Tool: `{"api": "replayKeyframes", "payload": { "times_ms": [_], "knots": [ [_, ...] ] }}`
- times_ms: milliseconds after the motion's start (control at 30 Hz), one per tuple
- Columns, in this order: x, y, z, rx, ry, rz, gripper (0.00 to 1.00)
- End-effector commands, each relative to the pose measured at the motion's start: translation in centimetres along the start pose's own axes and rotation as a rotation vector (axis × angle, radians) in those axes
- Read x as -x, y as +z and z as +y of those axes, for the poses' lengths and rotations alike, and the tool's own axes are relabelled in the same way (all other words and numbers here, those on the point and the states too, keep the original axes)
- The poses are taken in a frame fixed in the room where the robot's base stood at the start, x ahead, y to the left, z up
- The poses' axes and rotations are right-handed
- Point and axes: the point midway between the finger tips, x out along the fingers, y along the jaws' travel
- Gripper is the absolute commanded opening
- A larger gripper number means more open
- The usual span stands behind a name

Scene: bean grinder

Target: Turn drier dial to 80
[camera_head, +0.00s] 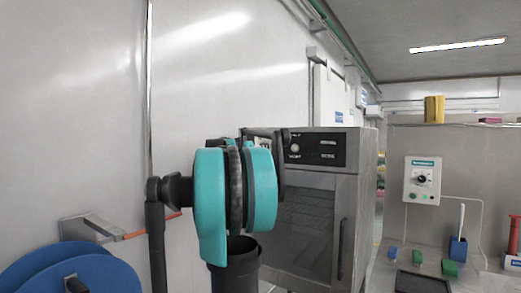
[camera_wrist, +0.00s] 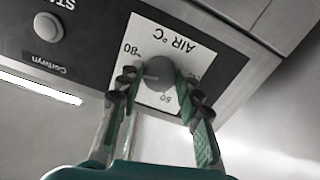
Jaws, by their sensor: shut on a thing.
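The drier (camera_head: 325,195) is a steel cabinet with a glass door and a black control panel (camera_head: 318,149) along its top. In the wrist view the drier dial (camera_wrist: 161,70) is a round grey knob on a white plate marked AIR °C, seen upside down. The 80 mark is at the plate's upper left. A faint light line shows on the dial's left side, but its exact reading is unclear. My gripper (camera_wrist: 160,84) is shut on the dial, one finger on each side. In the head view my teal arm hides the gripper and dial.
A round grey button (camera_wrist: 48,27) sits left of the dial on the panel. A wall runs along the left. Blue discs (camera_head: 75,268) stand at the lower left. A bench with a white control box (camera_head: 422,181) is at the right.

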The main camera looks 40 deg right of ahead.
Motion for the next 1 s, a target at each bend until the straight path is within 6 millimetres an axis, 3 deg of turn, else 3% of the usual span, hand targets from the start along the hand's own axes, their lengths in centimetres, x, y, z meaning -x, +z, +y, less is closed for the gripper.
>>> {"api": "replayKeyframes", "payload": {
  "times_ms": [500,1000],
  "knots": [
    [0.03,0.15,-0.02,-0.402,0.002,-0.002,0.06],
    [0.03,0.13,-0.04,-0.521,0.002,-0.002,0.06]
  ]
}}
